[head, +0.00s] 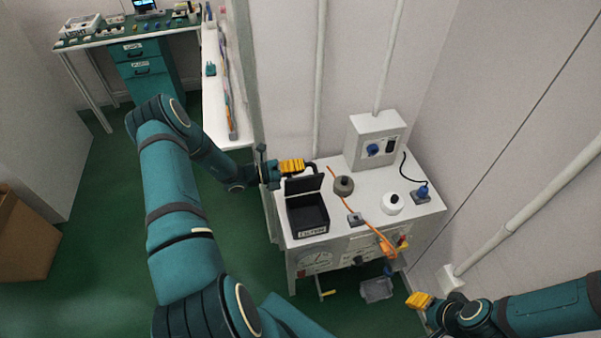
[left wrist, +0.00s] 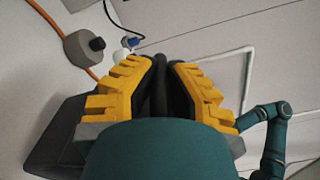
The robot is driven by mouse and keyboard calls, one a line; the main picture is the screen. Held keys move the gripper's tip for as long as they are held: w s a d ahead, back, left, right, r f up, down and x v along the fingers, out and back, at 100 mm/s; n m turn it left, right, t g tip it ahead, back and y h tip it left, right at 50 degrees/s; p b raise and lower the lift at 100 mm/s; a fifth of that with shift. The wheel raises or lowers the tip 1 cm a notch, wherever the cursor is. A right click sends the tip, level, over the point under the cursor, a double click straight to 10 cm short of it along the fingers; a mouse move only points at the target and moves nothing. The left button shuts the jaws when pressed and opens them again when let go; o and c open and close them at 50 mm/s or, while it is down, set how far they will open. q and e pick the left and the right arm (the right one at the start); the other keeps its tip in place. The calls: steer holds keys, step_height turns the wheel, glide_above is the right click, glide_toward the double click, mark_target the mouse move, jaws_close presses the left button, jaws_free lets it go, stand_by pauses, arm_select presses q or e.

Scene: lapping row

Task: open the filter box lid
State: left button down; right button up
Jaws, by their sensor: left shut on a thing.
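The filter box (head: 308,228) is a black open-topped box with a white label on its front, on the white bench. Its dark lid (head: 304,184) stands raised at the back edge, and the inside of the box shows. My left gripper (head: 300,166) is at the top of the lid, shut on a black part of it. In the left wrist view, the yellow fingers (left wrist: 160,80) close around a dark bar, and a dark panel (left wrist: 62,128) shows beside them. My right gripper (head: 420,301) is away from the box at lower right; its finger gap is unclear.
On the bench (head: 375,218) are a grey round part (head: 344,186), a white round part (head: 392,203) and an orange cable (head: 366,220). A grey switch box (head: 374,140) stands behind. A grey bin (head: 377,289) is below. A cardboard box (head: 28,240) stands far left.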

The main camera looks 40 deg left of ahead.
arm_select(q)
steer(key=shift+w+a, duration=0.3)
steer(key=shift+w, duration=0.05)
stand_by(0.3)
steer(key=c, duration=0.9)
jaws_free()
steer(key=shift+c, duration=0.2)
steer(key=shift+f, duration=0.1)
steer(key=shift+a, duration=0.1)
steer(key=v, duration=1.2)
